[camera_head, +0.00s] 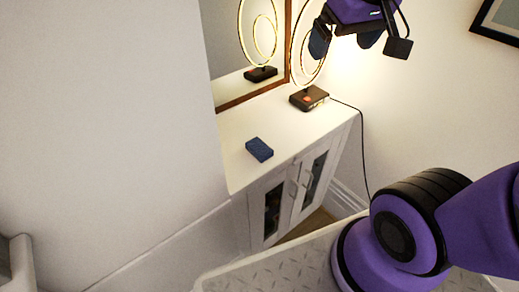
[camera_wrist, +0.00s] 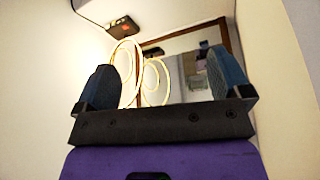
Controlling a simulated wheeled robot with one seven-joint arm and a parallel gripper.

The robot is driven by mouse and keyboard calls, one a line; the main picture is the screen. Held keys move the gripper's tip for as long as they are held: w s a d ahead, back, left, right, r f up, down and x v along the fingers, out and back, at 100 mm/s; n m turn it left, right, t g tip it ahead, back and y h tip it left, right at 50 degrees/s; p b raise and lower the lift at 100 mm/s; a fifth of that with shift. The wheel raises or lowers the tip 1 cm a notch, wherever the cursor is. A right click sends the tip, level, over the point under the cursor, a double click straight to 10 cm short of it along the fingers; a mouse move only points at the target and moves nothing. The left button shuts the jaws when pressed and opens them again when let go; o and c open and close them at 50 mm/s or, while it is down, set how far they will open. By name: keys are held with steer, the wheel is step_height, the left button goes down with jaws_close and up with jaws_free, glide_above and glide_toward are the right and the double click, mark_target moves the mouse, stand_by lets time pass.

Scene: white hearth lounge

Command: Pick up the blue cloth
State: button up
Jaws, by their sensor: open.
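The blue cloth (camera_head: 259,149) looks like a small folded block. It lies on the white cabinet top (camera_head: 240,176), near the front left part. My gripper (camera_head: 345,46) is at the top of the head view, up and to the right of the cloth and well apart from it. In the wrist view my gripper (camera_wrist: 164,75) has its two blue-grey fingers wide apart with nothing between them. The cloth cannot be made out in the wrist view.
A ring lamp (camera_head: 309,98) with a dark base stands on the cabinet behind the cloth, close to my gripper in the picture. Its cord hangs over the right edge. A framed mirror (camera_head: 252,101) stands behind. A white wall (camera_head: 110,110) is at left. The top around the cloth is clear.

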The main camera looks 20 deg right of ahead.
steer(key=w+a+f+g, duration=0.1)
steer(key=w+f, duration=0.4)
steer(key=w, duration=0.4)
steer(key=n+g, duration=0.3)
glide_above(259, 146)
step_height(259, 146, down, 29)
step_height(259, 146, down, 11)
steer(key=shift+f, duration=0.1)
steer(key=c, duration=1)
